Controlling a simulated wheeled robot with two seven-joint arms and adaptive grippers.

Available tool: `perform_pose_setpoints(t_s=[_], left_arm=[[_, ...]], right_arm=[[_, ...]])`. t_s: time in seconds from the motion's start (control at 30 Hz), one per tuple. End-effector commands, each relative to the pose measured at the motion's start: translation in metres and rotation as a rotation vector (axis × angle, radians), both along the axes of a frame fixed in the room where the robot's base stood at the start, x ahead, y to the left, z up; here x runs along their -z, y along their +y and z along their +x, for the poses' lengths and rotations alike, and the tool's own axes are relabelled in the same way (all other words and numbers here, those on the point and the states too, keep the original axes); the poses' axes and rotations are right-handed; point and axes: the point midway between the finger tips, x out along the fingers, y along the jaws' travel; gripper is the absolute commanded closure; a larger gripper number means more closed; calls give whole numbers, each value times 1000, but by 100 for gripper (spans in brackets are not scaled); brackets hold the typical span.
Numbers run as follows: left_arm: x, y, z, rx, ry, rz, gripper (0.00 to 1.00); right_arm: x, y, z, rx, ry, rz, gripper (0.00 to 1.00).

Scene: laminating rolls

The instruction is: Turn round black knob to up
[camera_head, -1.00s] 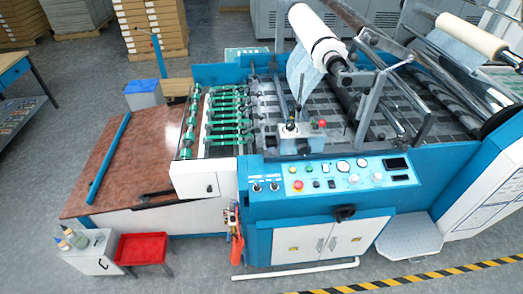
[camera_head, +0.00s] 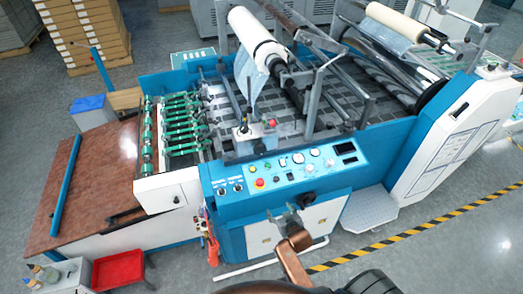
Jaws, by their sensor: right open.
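The blue control panel (camera_head: 325,166) is on the front of the laminating machine. Two small black round knobs, one on the left (camera_head: 222,191) and one on the right (camera_head: 239,188), sit at its left end; their pointing direction is too small to tell. A larger black round part (camera_head: 307,199) shows on the cabinet front below the panel, close behind my right gripper in the picture. My right gripper (camera_head: 287,214) is open and empty, in front of the cabinet and below the panel, apart from the small knobs. My left gripper is not in view.
A red button (camera_head: 260,183) and several other buttons and gauges are on the panel. White cabinet doors (camera_head: 270,236) are below. A grey step (camera_head: 368,213) stands to the right, and a red tray stool (camera_head: 118,270) at the lower left. The floor in front is clear.

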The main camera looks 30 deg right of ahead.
Motion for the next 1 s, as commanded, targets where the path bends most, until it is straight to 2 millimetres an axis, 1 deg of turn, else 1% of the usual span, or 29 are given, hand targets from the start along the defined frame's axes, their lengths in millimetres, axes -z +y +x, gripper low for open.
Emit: perform_pose_setpoints(t_s=[0.03, 0.07, 0.1, 0.17, 0.2, 0.3, 0.4, 0.5, 0.63, 0.77, 1.0], left_arm=[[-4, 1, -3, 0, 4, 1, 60], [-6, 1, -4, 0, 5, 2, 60], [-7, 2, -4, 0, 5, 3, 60], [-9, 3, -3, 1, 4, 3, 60], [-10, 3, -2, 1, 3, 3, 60], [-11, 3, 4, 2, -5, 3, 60], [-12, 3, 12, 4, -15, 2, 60], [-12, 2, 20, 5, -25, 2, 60], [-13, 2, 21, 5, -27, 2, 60], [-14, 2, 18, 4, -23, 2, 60], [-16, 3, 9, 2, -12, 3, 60]], right_arm=[[-30, -4, 10, 13, -51, -4, 39], [-45, -8, 16, 21, -81, -8, 39], [-66, -12, 25, 31, -127, -12, 39], [-94, -17, 40, 43, -201, -18, 39], [-111, -19, 52, 49, -257, -21, 39], [-141, -21, 78, 50, -378, -27, 39], [-161, -18, 98, 41, -474, -28, 39], [-176, -14, 114, 27, -549, -29, 39], [-186, -10, 126, 14, -602, -27, 39], [-189, -12, 140, 11, -613, -27, 39], [-189, -20, 177, 11, -611, -27, 39]])
